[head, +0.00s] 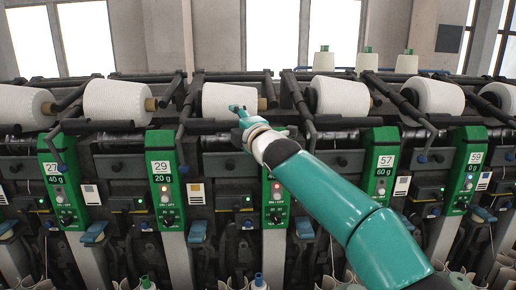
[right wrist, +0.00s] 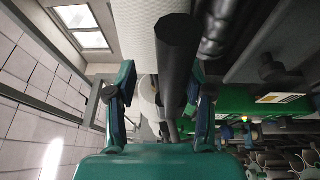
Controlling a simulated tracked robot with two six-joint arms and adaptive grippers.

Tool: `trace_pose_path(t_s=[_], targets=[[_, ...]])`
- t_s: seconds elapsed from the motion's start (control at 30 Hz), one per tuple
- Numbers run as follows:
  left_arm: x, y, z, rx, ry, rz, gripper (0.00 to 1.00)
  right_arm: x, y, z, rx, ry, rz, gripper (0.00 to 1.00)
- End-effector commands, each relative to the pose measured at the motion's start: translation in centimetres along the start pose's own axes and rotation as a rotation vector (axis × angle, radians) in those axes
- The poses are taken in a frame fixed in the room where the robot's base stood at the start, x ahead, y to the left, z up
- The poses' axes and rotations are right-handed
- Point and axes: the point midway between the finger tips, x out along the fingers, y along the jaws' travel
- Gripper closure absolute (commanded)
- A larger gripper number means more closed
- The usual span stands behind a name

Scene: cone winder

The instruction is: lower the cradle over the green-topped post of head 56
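My right gripper (head: 240,112) is at the front of a white yarn package (head: 228,98) in the middle of the head view. In the right wrist view its two fingers (right wrist: 163,100) are spread apart, with a dark bar (right wrist: 178,45) between or behind them; contact cannot be told. The white package shows behind the bar. Dark cradle arms (head: 187,105) flank the package. The green panel (head: 275,205) below is partly covered by my arm, so its number is hidden; no 56 is readable. My left gripper is out of view.
Neighbouring green panels read 27 (head: 60,190), 29 (head: 164,180), 57 (head: 380,165) and 59 (head: 467,170). More white packages sit along the row (head: 118,100). Green-topped (head: 147,282) and blue-topped (head: 259,280) tips stand at the bottom. Cones (head: 324,60) stand on top behind.

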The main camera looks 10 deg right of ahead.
Motion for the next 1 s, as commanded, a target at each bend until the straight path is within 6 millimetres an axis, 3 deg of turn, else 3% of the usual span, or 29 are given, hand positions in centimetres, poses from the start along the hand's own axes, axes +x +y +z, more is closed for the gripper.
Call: trace_pose_path(t_s=[1.0], targets=[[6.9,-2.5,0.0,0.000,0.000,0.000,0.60,-6.9,-1.3,0.0,0.000,0.001,0.002,0.49]])
